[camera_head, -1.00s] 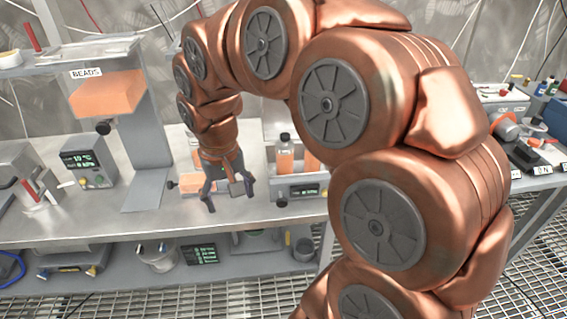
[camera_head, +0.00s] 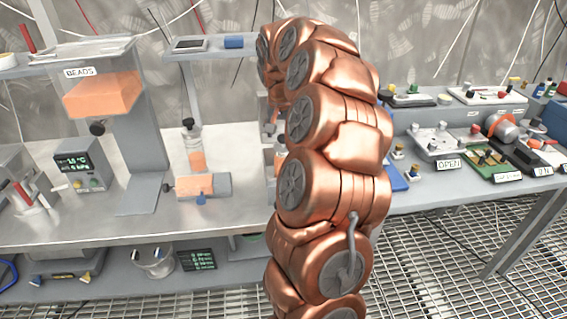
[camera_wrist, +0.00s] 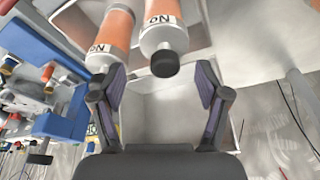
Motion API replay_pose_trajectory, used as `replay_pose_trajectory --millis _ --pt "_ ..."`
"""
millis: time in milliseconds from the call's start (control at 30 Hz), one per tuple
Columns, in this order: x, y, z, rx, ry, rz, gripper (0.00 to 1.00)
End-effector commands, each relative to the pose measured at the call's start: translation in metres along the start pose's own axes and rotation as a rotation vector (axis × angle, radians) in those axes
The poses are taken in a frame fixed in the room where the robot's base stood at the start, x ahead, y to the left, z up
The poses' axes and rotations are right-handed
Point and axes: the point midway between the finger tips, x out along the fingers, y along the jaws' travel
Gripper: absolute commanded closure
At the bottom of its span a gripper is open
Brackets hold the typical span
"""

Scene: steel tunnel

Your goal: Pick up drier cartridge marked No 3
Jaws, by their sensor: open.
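Two drier cartridges show in the wrist view, orange with white bands and upside-down lettering "No"; the digits are not readable. The nearer cartridge (camera_wrist: 163,36) has a black cap and lies just above the gap between my fingertips. The other cartridge (camera_wrist: 110,38) lies to its left, its lower end by my left finger. My gripper (camera_wrist: 163,90) is open, with nothing between the fingers. In the head view my arm hides my gripper and most of the cartridges' place; a sliver of orange (camera_head: 280,160) shows at the arm's left edge.
An orange-filled column on a valve block (camera_head: 195,185) stands on the bench left of my arm. Further left are a gauge box (camera_head: 84,165) and the BEADS hopper (camera_head: 104,94). A blue fixture (camera_wrist: 60,110) is left of my gripper. Trays with labels stand at right.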

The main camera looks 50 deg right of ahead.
Motion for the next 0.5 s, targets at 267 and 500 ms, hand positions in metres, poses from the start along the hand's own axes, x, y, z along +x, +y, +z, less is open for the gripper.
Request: replay_pose_trajectory --millis 267,500 --pt "0.018 -0.002 0.003 -0.003 -0.002 -0.001 0.25" --pt "0.049 -0.004 0.006 -0.002 -0.003 -0.001 0.25"
